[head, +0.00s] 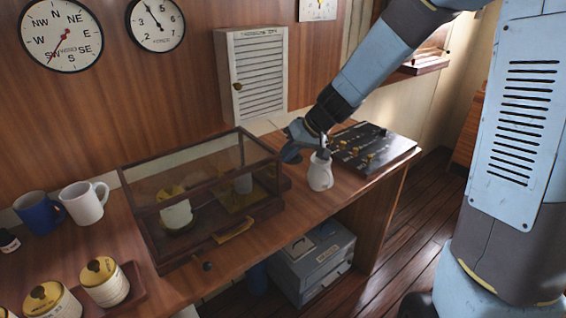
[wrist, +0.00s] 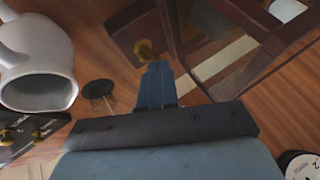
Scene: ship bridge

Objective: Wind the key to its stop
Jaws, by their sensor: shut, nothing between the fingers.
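A brass knob-like piece (wrist: 146,50), which may be the key, sits on a dark wooden block beside the glass case in the wrist view. My gripper (wrist: 158,68) has its blue fingers together and empty, with the tips just below this piece in the picture; I cannot tell whether they touch it. In the head view my gripper (head: 292,152) is by the right end of the glass case (head: 160,247). I cannot make out the key there. The key's turn angle and stop cannot be read.
A white jug (head: 320,174) stands close to my gripper, also large in the wrist view (wrist: 40,55). A black panel with brass knobs (head: 375,150) lies behind it. Mugs (head: 84,203) and lidded jars (head: 105,283) stand left. A small dark disc (wrist: 98,88) is near my fingers.

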